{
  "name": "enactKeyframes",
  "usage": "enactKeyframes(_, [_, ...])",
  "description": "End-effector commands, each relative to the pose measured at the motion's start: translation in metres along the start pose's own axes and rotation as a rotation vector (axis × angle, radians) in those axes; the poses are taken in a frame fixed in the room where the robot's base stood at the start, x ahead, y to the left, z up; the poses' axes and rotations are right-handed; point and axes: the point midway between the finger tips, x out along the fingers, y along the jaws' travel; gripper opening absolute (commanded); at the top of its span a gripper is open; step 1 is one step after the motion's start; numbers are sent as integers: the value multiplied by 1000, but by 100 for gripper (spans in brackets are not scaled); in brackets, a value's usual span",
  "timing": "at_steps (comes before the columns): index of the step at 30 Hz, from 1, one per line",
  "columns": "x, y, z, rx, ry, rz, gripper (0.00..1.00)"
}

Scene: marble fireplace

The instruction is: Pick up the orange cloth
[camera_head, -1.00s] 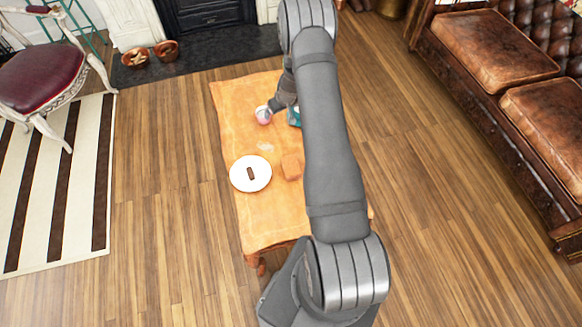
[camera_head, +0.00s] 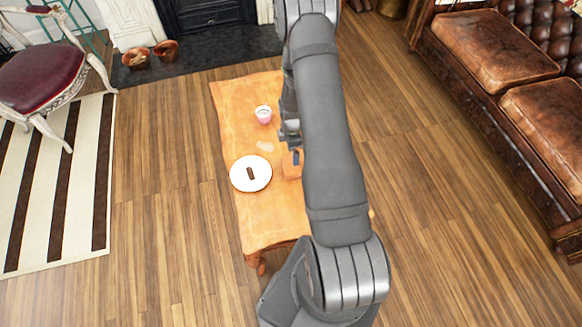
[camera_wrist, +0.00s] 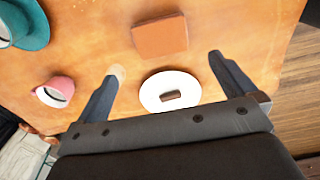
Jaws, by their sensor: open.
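The orange cloth (camera_head: 289,168) looks like a small folded rectangle on the table, right of the white plate; my arm hides part of it. In the wrist view the cloth (camera_wrist: 160,37) lies whole, beyond my fingertips. My gripper (camera_wrist: 165,63) is open and empty, with its two fingers wide apart and the cloth ahead of the gap between them. In the head view my gripper (camera_head: 294,152) is over or beside the cloth; its height above it is hard to tell.
A white plate (camera_head: 238,182) holds a dark brown bar (camera_head: 250,173). A pink cup (camera_head: 263,116) stands farther back. A teal object (camera_wrist: 30,28) sits at the wrist view's upper left.

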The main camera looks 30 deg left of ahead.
Motion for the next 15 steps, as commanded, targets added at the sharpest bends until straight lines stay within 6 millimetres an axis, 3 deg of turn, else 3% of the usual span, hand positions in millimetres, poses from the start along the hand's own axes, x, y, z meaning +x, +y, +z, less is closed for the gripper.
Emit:
enactKeyframes(9, [55, 0, 0, 2, 1, -1, 100])
enactKeyframes(15, [72, 0, 0, 3, 0, 1, 100])
